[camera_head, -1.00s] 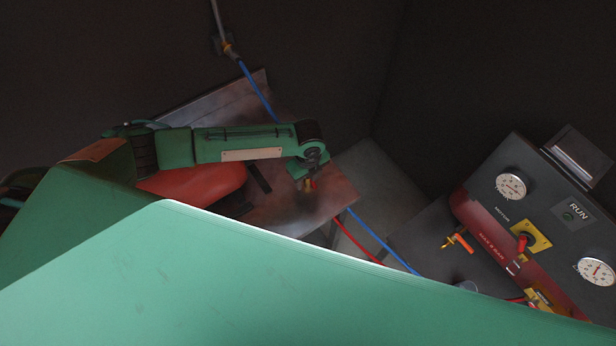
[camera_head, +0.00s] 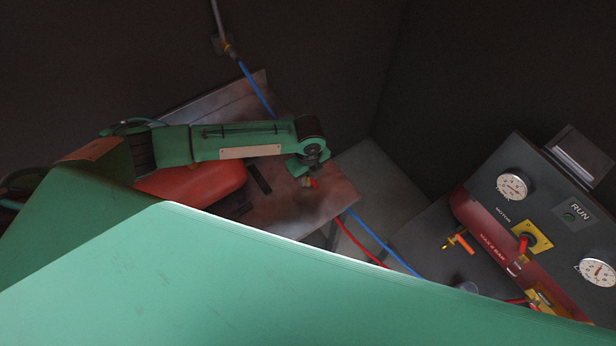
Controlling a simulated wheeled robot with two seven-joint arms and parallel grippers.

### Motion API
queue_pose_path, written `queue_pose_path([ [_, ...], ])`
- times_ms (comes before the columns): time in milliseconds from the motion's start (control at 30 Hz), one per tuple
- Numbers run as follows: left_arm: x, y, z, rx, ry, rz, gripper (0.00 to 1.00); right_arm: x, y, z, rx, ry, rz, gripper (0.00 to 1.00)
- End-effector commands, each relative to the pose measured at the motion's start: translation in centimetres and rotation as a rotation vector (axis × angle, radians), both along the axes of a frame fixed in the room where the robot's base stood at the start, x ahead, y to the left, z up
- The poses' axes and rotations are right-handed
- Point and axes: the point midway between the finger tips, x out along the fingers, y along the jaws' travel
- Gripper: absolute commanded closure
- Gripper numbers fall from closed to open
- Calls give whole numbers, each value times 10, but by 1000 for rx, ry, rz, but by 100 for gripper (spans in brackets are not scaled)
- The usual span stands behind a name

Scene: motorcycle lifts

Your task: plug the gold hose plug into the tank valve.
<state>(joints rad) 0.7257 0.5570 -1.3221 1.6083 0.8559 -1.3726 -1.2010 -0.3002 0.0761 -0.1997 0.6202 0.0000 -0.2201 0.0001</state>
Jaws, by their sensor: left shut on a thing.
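My left gripper (camera_head: 307,179) hangs at the end of the green arm that comes in from the left. It is shut on the small gold hose plug (camera_head: 306,183), which is partly hidden by the jaws; a red piece shows beside it. The plug is over the brownish metal plate (camera_head: 290,219). A red hose (camera_head: 362,250) runs down right from the plate's edge. I cannot make out the tank valve. My right gripper is not in view.

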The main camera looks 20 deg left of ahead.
Motion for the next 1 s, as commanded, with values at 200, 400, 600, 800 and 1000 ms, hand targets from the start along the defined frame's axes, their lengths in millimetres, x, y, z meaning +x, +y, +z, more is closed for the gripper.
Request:
queue_pose_path([
  [200, 1, 0, 43, -3, -7, -3, 95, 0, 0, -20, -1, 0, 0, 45],
  [400, 1, 0, 105, -1, -7, -2, 95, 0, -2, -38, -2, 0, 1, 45],
  [600, 1, 0, 154, 0, -5, -2, 95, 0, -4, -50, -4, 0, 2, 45],
  [800, 0, 0, 181, 1, -2, 0, 95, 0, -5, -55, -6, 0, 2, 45],
  [1000, 0, 0, 188, 1, 1, 0, 95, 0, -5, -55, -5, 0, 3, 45],
])
